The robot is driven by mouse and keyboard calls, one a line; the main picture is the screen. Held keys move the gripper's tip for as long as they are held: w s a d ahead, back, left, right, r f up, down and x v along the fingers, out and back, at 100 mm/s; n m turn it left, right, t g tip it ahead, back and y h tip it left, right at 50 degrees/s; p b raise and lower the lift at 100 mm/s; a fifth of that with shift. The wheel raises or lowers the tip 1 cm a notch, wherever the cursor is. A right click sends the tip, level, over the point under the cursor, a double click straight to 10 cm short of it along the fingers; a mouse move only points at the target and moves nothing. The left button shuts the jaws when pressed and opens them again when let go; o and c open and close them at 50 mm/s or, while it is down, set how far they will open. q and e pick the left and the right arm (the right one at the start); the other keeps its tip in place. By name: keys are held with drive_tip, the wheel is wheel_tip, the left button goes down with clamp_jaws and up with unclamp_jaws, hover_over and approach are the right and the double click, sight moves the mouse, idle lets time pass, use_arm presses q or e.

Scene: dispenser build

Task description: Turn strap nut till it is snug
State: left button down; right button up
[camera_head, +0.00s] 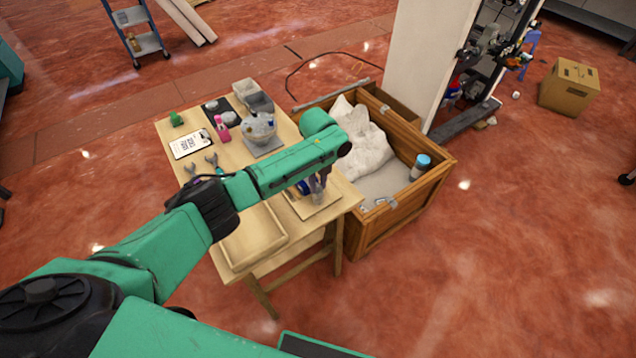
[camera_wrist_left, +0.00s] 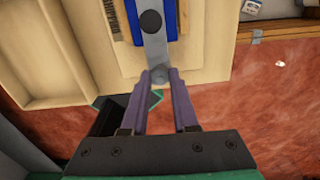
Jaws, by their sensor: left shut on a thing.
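The strap nut (camera_wrist_left: 160,74) is a small grey round piece at the near end of a grey metal strap (camera_wrist_left: 154,45). The strap lies over a blue part (camera_wrist_left: 172,22) on a light wooden board, seen in the left wrist view. My left gripper (camera_wrist_left: 160,75) has its two purple-grey fingers closed in on the nut, one on each side. In the head view the left gripper (camera_head: 318,188) points down over the board (camera_head: 318,206) at the table's right end, and the arm hides part of the blue part (camera_head: 304,187). My right gripper is not seen.
A wooden crate (camera_head: 405,212) with a white sack (camera_head: 362,145) stands close on the right.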

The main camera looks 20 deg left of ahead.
sight(318, 186)
use_arm(q)
drive_tip(key=shift+w+r, duration=0.15)
drive_tip(key=shift+r, duration=0.05)
drive_tip(key=c, duration=0.7)
unclamp_jaws()
drive_tip(key=shift+f, duration=0.1)
wheel_tip(318, 186, up, 15)
drive_tip(key=shift+f+b, duration=0.15)
drive_tip(key=shift+b, duration=0.65)
